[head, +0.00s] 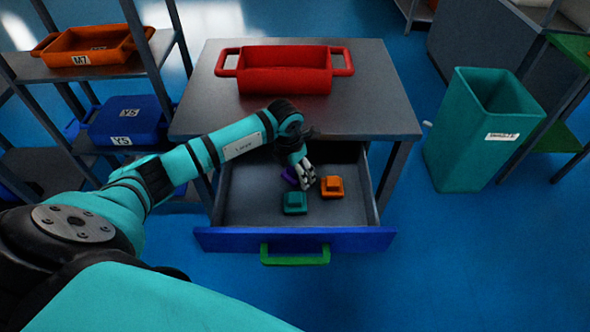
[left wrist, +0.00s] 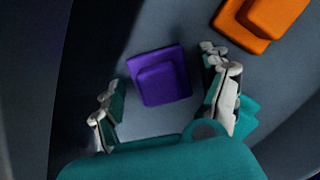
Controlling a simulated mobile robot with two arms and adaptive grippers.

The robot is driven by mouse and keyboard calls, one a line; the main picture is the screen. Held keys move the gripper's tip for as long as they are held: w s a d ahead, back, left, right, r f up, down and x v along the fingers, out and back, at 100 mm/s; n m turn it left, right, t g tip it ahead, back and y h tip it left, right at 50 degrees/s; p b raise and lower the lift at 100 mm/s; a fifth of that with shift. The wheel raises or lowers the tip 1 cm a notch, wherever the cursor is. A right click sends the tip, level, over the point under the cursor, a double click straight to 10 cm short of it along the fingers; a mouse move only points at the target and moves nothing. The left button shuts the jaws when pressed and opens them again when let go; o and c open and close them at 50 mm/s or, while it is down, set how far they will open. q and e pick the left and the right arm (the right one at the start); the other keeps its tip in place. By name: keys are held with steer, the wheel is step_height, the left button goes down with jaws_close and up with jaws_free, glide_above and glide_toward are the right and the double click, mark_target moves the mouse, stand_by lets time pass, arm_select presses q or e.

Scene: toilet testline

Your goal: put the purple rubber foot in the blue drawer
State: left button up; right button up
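The purple rubber foot (head: 289,176) lies inside the open blue drawer (head: 295,240), partly hidden by my left gripper in the head view. The left wrist view shows the purple foot (left wrist: 162,78) on the grey drawer floor, between the two fingers. My left gripper (head: 308,184) reaches down into the drawer. Its fingers (left wrist: 160,82) are spread, with visible gaps to the foot on both sides. My right gripper is not in view.
A teal foot (head: 295,203) and an orange foot (head: 331,187) also lie in the drawer, close to the gripper. A red bin (head: 285,80) stands on the tabletop (head: 375,110) above. A teal trash bin (head: 470,140) stands right. Shelves with bins are at left.

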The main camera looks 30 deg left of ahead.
mark_target(290, 171)
arm_select(q)
steer(key=shift+r, duration=0.3)
step_height(290, 171, up, 12)
steer(key=s, duration=0.1)
steer(key=shift+s+a+f, duration=0.2)
steer(key=shift+s+a, duration=0.05)
steer(key=shift+s, duration=0.1)
